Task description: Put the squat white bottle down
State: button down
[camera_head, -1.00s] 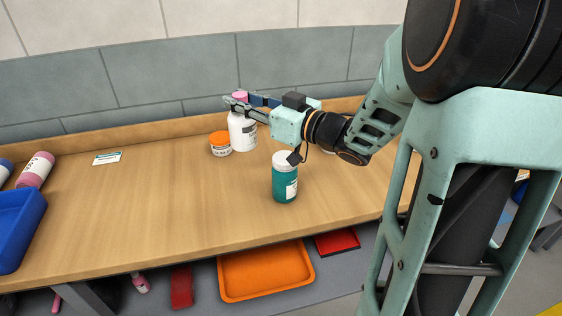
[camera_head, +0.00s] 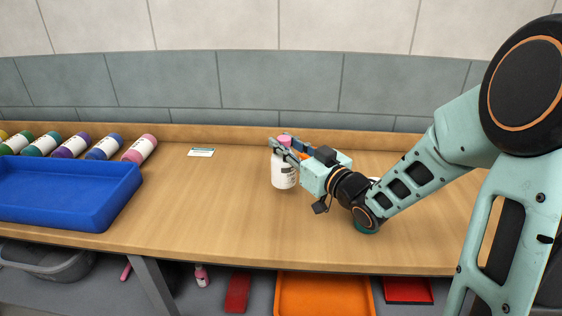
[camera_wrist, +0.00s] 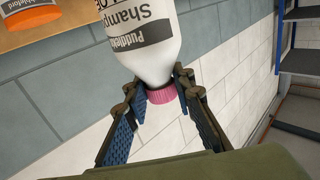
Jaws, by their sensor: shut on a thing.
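The squat white bottle (camera_head: 284,176) has a pink cap and a printed label. In the head view it is upright over the middle of the table, and I cannot tell whether its base touches the wood. My gripper (camera_head: 282,146) is shut on it at the neck, just under the cap, reaching in from the right. In the wrist view the white bottle (camera_wrist: 140,35) shows its shampoo label, with the pink cap (camera_wrist: 162,94) between the fingers of my gripper (camera_wrist: 160,82).
An orange-lidded jar (camera_wrist: 28,18) shows in the wrist view. A teal bottle (camera_head: 367,231) is mostly hidden behind my arm. A blue tray (camera_head: 120,190) and several lying bottles (camera_head: 140,149) are at the left. A small card (camera_head: 201,152) lies near the back.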

aim_at(280, 158)
jog(key=shift+w+a+f, duration=0.1)
jog(key=shift+a+f, duration=0.1)
jog(key=shift+f, duration=0.05)
jog(key=shift+a+f+b, duration=0.15)
jog(key=shift+f+b, duration=0.1)
jog(key=shift+f, duration=0.65)
jog(key=shift+a+f+b, duration=0.15)
jog(key=shift+f+b, duration=0.05)
jog(key=shift+f, duration=0.7)
jog(key=shift+f, duration=0.2)
jog(key=c, duration=1.7)
grip_release()
jog(key=shift+o, duration=0.2)
